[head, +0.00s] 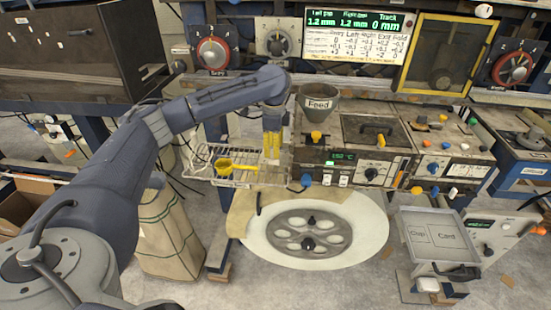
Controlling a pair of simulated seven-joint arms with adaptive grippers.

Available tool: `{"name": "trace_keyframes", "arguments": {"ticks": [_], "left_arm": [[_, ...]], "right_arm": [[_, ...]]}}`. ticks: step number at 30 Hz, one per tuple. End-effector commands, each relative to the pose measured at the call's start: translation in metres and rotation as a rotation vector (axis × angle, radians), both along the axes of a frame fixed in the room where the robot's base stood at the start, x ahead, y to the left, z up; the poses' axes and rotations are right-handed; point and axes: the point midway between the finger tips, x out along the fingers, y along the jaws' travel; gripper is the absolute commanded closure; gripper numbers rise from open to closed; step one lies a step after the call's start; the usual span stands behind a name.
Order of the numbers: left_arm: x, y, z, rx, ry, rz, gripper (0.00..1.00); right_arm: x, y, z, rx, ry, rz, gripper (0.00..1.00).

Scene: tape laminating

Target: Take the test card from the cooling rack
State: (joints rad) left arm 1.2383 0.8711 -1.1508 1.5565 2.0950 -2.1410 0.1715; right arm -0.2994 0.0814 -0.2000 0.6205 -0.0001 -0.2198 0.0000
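The cooling rack appears to be the white wire rack (203,171) left of the machine. A small yellow piece with a handle (224,163) lies on it. I cannot make out a separate test card on the wires. My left gripper (272,155) comes down from above at the rack's right end, with its yellow fingers pointing down. The fingers look close together, but the picture is too small to show whether they are open or hold anything. My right gripper is out of view.
The laminating machine with its grey Feed funnel (319,104) stands right of the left gripper. A white disc with a grey reel (312,238) lies below. Control knobs and a display (353,22) are behind.

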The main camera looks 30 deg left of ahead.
Motion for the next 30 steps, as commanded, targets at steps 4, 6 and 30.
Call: {"name": "trace_keyframes", "arguments": {"ticks": [4, 6, 30], "left_arm": [[-0.001, 0.001, -0.008, -0.001, 0.002, 0.001, 0.71], [-0.002, 0.002, -0.015, -0.001, 0.003, 0.000, 0.71], [-0.002, 0.004, -0.052, 0.000, 0.000, 0.001, 0.77]], "right_arm": [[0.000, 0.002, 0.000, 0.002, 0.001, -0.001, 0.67], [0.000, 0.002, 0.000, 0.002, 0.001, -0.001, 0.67], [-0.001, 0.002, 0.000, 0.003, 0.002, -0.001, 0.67]]}}
